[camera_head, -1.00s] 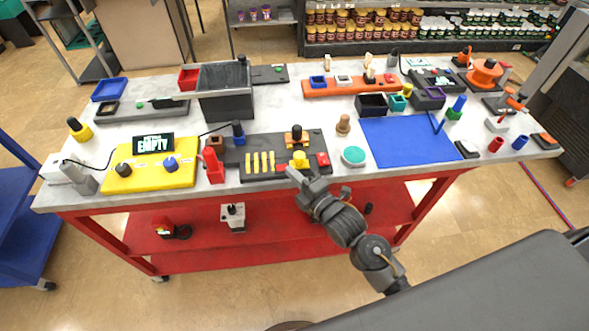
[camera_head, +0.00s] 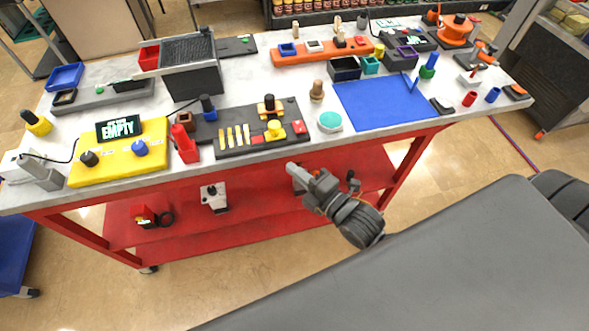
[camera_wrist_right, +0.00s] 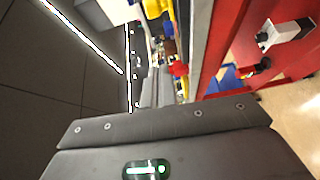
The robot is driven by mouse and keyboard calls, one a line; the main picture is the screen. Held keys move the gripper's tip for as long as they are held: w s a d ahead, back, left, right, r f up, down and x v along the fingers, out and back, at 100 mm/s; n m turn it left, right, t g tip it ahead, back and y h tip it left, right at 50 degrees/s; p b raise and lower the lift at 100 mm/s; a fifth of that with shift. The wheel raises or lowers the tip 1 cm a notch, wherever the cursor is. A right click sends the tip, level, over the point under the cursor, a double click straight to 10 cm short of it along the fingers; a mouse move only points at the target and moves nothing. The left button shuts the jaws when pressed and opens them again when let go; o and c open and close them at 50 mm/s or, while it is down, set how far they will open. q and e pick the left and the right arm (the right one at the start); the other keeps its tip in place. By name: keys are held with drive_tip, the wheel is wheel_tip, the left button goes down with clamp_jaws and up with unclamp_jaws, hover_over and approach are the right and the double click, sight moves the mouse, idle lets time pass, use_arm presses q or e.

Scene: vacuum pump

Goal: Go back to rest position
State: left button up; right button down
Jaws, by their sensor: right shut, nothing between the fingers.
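My right gripper (camera_head: 291,168) hangs in the air in front of the red table's front edge, below the level of the tabletop (camera_head: 110,77). It is shut and empty, clear of the black tool board (camera_head: 225,150) on the table. The right wrist view shows my dark wrist housing (camera_wrist_right: 170,150) across the bottom, with the red table frame (camera_wrist_right: 222,45) at an angle to the right. My left gripper is not in view.
The lower red shelf (camera_head: 265,205) holds a few items. Floor in front is free.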

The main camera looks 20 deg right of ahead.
idle(0.3)
drive_tip(key=s+d+f+m+g+h, duration=0.15)
drive_tip(key=f+m, duration=0.25)
drive_tip(key=f, duration=0.7)
drive_tip(key=s+d+f+m+g+h, duration=0.1)
drive_tip(key=s+d+f+m+g, duration=0.2)
drive_tip(key=f, duration=0.7)
drive_tip(key=s+d+f+m+g+h, duration=0.15)
drive_tip(key=f+m, duration=0.35)
drive_tip(key=f, duration=0.6)
drive_tip(key=s+d+f+m+g+h, duration=0.1)
drive_tip(key=s+d+f+m+g, duration=0.15)
drive_tip(key=s+f, duration=0.4)
drive_tip(key=s+d+f+m+g+h, duration=0.1)
drive_tip(key=s+d+f+m+g, duration=0.15)
drive_tip(key=s+f, duration=0.45)
drive_tip(key=s+f+m+g, duration=0.1)
drive_tip(key=s+f+g, duration=0.1)
drive_tip(key=s+f, duration=0.2)
drive_tip(key=s+f+m+g, duration=0.1)
drive_tip(key=s+f, duration=0.4)
drive_tip(key=s, duration=0.5)
drive_tip(key=shift+s+a+g, duration=0.15)
drive_tip(key=shift+s+g, duration=0.25)
drive_tip(key=shift+g, duration=0.4)
